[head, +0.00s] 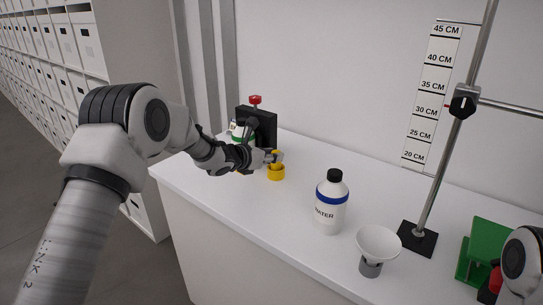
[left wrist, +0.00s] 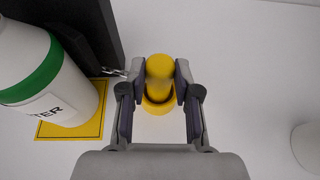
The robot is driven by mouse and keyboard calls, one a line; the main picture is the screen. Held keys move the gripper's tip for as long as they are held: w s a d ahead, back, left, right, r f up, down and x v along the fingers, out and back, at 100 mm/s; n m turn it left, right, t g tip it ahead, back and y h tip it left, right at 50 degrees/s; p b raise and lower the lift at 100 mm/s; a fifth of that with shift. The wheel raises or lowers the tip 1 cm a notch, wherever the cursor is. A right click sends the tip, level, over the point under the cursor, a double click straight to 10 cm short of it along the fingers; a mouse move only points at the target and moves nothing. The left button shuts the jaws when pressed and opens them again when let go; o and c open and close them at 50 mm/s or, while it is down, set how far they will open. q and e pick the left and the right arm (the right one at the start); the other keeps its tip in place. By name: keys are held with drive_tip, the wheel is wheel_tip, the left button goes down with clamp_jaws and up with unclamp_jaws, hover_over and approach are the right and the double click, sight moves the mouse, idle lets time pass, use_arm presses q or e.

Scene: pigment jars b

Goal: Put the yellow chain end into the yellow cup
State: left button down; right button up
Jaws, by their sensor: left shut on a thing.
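The yellow chain end (left wrist: 160,70) is a rounded yellow cylinder between the two fingers of my left gripper (head: 272,157), which is shut on it. The yellow cup (head: 276,174) stands on the white table; in the left wrist view the cup (left wrist: 157,108) shows as a yellow ring with a dark inside, directly under the chain end. The chain end looks upright over the cup's opening; I cannot tell whether its lower tip is inside the rim. A short piece of metal chain (left wrist: 115,72) shows left of the fingers, by a black block. My right gripper is not in view.
The black block (head: 263,124) with a red knob and a green-banded white bottle (left wrist: 40,75) stand close to the left. A blue-banded water bottle (head: 331,203), a white funnel (head: 378,243) and a metal stand (head: 418,238) are to the right.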

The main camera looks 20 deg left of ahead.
use_arm(q)
drive_tip(key=shift+f+b, duration=0.45)
drive_tip(key=c, duration=0.7)
unclamp_jaws()
drive_tip(key=shift+r, duration=0.1)
drive_tip(key=shift+c, duration=0.2)
drive_tip(key=v, duration=1.2)
drive_tip(key=shift+s+a, duration=0.1)
